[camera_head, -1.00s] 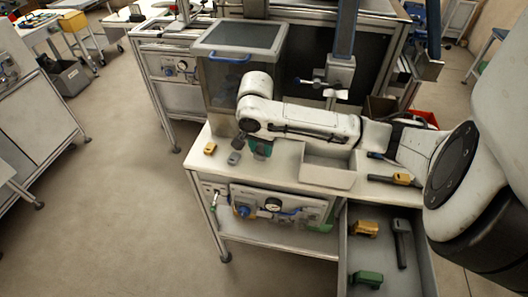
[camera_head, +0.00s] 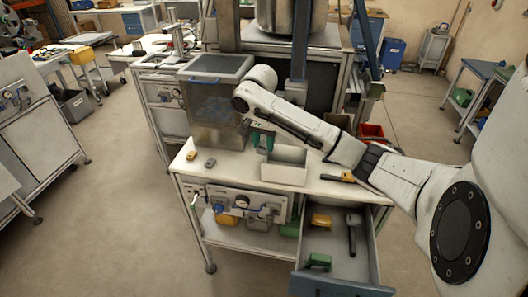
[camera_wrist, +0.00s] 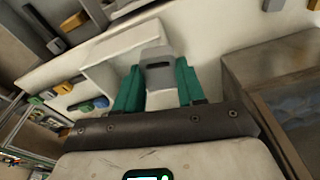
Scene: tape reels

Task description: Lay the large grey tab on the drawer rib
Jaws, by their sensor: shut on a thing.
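In the wrist view my gripper (camera_wrist: 158,85) is shut on the large grey tab (camera_wrist: 158,56), which sits between the two green fingers. In the head view my gripper (camera_head: 262,140) is above the bench top, close to the back left of the white open box; the held tab cannot be made out there. The open drawer (camera_head: 375,262) extends from the front right of the bench. It holds a yellow piece (camera_head: 320,220), a long dark grey piece (camera_head: 352,232) and a green piece (camera_head: 317,261). I cannot pick out the drawer rib clearly.
The white open box (camera_head: 284,172) stands on the bench beside my gripper. A small yellow piece (camera_head: 191,155) and a small grey piece (camera_head: 210,162) lie at the bench's left. A clear-sided cabinet (camera_head: 212,105) stands behind. A yellow-black piece (camera_head: 342,177) lies right of the box.

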